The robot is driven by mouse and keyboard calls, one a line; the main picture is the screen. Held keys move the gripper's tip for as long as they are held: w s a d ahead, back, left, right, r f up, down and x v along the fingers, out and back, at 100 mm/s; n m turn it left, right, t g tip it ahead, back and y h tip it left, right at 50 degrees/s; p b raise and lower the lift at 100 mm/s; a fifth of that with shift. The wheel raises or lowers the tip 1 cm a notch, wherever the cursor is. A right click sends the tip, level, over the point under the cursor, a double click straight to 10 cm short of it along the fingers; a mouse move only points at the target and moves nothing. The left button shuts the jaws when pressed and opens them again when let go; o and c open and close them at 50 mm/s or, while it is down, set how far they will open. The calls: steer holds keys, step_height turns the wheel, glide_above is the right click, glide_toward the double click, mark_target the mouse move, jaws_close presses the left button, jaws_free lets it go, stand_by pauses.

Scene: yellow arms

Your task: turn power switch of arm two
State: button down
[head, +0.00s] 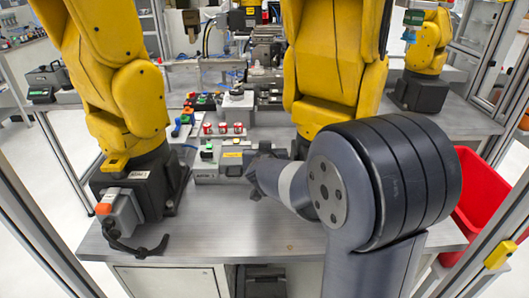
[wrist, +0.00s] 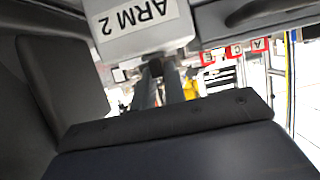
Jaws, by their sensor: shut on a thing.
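The grey box marked ARM 2 (wrist: 140,30) fills the top of the wrist view, its label seen tilted. My gripper (wrist: 164,76) reaches up to the lower edge of this box. Its two fingers are close together around a small dark piece (wrist: 155,67) at that edge, which looks like the power switch. The fingers hide most of the piece, so its turned position cannot be told. In the head view my gripper (head: 257,176) is at the right end of a grey control box (head: 208,178), in front of the middle yellow arm (head: 335,70).
Another yellow arm (head: 125,90) stands at left, with an orange-topped switch box (head: 123,212) and a black cable at its base. A red bin (head: 482,195) is at right. The front of the metal table (head: 235,228) is clear.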

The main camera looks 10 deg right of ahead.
steer(key=shift+a+r+m+g+h+p, duration=0.1)
steer(key=shift+r+m+g+h+p, duration=0.3)
steer(key=shift+p, duration=1.2)
steer(key=m+h+p, duration=0.1)
steer(key=p, duration=0.2)
steer(key=m+h+p, duration=0.1)
steer(key=p, duration=0.1)
steer(key=m+g+h+p, duration=0.1)
steer(key=p, duration=0.2)
steer(key=m+g+h+p, duration=0.1)
steer(key=p, duration=0.2)
steer(key=shift+w+a+f+h, duration=0.1)
steer(key=shift+a+h, duration=0.15)
steer(key=shift+h, duration=0.15)
steer(key=m+g+h+p, duration=0.2)
steer(key=m+p, duration=0.1)
steer(key=p, duration=0.1)
steer(key=shift+w+a+f, duration=0.1)
steer(key=shift+w, duration=0.05)
steer(key=shift+w+f+m+g+h+p, duration=0.1)
steer(key=shift+f+m+g+h+p, duration=0.1)
steer(key=shift+m+g+h+p, duration=0.9)
steer(key=shift+m+g, duration=0.3)
steer(key=c, duration=1.5)
jaws_free()
steer(key=shift+o, duration=0.2)
